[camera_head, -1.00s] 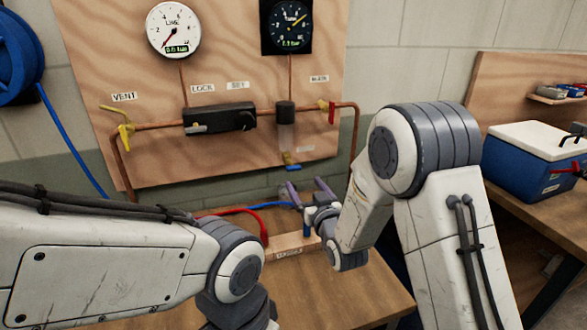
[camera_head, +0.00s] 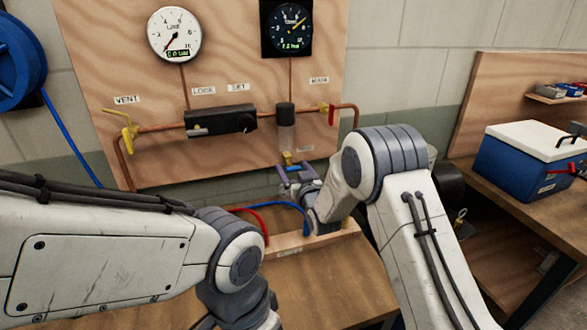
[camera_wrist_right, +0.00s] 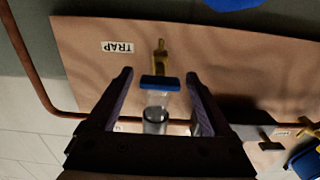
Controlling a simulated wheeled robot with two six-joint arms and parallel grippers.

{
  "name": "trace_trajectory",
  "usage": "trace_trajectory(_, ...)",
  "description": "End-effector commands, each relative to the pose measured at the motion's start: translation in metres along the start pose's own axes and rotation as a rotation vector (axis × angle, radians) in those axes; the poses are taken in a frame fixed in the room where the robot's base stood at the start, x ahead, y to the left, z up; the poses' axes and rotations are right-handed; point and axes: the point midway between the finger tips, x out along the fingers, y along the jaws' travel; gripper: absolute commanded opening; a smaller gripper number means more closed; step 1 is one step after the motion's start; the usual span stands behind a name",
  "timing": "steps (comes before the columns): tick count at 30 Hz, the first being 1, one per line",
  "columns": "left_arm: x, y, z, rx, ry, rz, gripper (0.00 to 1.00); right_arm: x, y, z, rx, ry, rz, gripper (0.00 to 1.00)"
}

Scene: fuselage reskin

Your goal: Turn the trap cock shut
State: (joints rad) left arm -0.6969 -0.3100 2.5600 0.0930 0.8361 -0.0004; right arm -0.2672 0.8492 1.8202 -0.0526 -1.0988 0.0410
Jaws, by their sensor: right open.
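The trap cock has a brass body (camera_wrist_right: 159,55) and a blue handle (camera_wrist_right: 160,82), seen in the right wrist view below a TRAP label that appears upside down. The handle lies crosswise to the brass stem, by the clear trap bowl (camera_wrist_right: 156,108). My right gripper (camera_wrist_right: 159,78) is open, one finger on each side of the blue handle, with visible gaps. In the head view the right gripper (camera_head: 297,172) is just under the trap bowl (camera_head: 287,135), and its fingers partly hide the cock. My left arm crosses the lower left; its gripper is out of view.
The plywood panel carries a black regulator (camera_head: 220,120), a yellow vent handle (camera_head: 127,135), a red handle (camera_head: 331,115) and two gauges. Red and blue hoses (camera_head: 265,208) run below the panel, over the wooden bench (camera_head: 320,285). A blue cooler (camera_head: 525,160) stands right.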

Motion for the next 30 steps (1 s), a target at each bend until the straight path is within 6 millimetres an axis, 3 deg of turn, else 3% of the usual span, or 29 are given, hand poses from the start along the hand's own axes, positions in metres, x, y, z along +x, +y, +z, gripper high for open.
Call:
trace_trajectory(1, 0.000, 0.000, 0.000, 0.000, 0.000, 0.000, 0.50, 0.000, 0.000, 0.000, 0.000, 0.000, 0.000, 0.85)
trace_trajectory(2, 0.000, 0.000, 0.000, 0.000, 0.000, 0.000, 0.50, 0.000, 0.000, 0.000, 0.000, 0.000, 0.000, 0.77)
trace_trajectory(8, 0.000, 0.000, 0.000, 0.000, 0.000, 0.000, 0.50, 0.000, 0.000, 0.000, 0.000, 0.000, 0.000, 0.01)
trace_trajectory(19, 0.010, -0.001, 0.001, 0.000, 0.000, 0.000, 0.50, 0.000, 0.000, 0.001, 0.058, 0.002, -0.001, 0.00)
trace_trajectory(30, 0.046, -0.003, 0.003, 0.000, 0.000, 0.000, 0.50, -0.001, 0.001, 0.004, 0.335, 0.004, -0.001, 0.00)
